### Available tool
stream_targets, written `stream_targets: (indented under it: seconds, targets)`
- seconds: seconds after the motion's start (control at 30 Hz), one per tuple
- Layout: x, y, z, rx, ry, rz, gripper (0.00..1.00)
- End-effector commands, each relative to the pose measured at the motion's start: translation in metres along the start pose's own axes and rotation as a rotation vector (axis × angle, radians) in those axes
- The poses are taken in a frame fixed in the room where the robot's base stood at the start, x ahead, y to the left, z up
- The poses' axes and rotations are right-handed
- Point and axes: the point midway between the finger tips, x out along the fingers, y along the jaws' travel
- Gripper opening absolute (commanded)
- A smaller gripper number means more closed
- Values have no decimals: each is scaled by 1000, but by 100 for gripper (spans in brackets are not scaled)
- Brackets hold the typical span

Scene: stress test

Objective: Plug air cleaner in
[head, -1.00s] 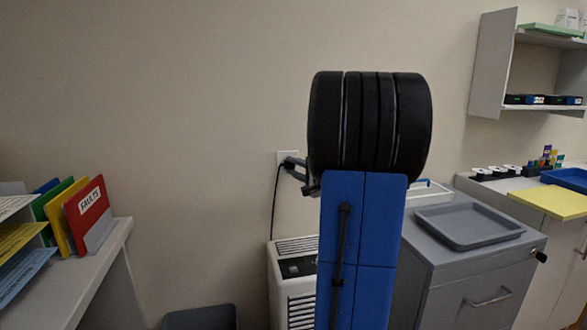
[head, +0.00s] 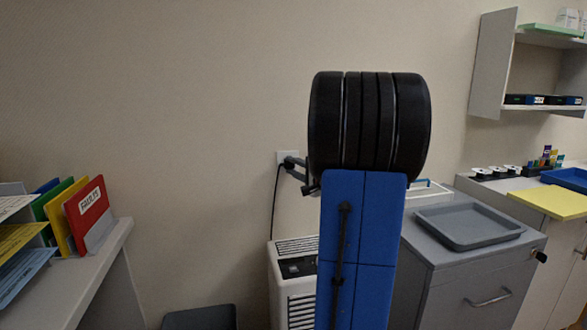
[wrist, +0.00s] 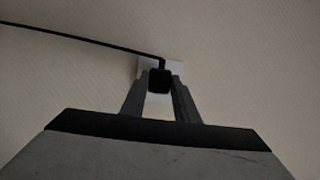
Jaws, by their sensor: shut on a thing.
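The air cleaner (head: 292,283) is a white boxy unit with a dark panel on top and vents, standing on the floor by the wall, partly hidden by my arm. A white wall outlet (head: 284,157) is above it. My gripper (head: 289,166) is at the outlet, and in the wrist view (wrist: 160,85) its two fingers are shut on a black plug (wrist: 159,80). The plug is right in front of the outlet plate (wrist: 147,68); whether its pins are fully in is hidden. A black cord (head: 274,200) hangs from the plug toward the air cleaner.
A grey cabinet (head: 440,262) with a grey tray (head: 468,240) on top stands to the right. A desk (head: 95,262) with upright folders, including a red one (head: 88,208), is at the left. A dark object (head: 200,318) is low in front. The wall left of the outlet is bare.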

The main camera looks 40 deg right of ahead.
Motion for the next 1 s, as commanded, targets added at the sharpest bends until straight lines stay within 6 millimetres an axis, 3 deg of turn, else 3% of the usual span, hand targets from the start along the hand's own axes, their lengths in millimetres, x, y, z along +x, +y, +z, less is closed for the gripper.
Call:
stream_targets:
  seconds: [0.47, 0.5, 0.6, 1.0]
  targets:
    - [7, 0, -3, 0, 0, 0, 8]
    - [8, 0, -3, 0, 0, 0, 30]
    - [7, 0, -3, 0, 0, 0, 49]
    - [0, 0, -3, 0, 1, -1, 49]
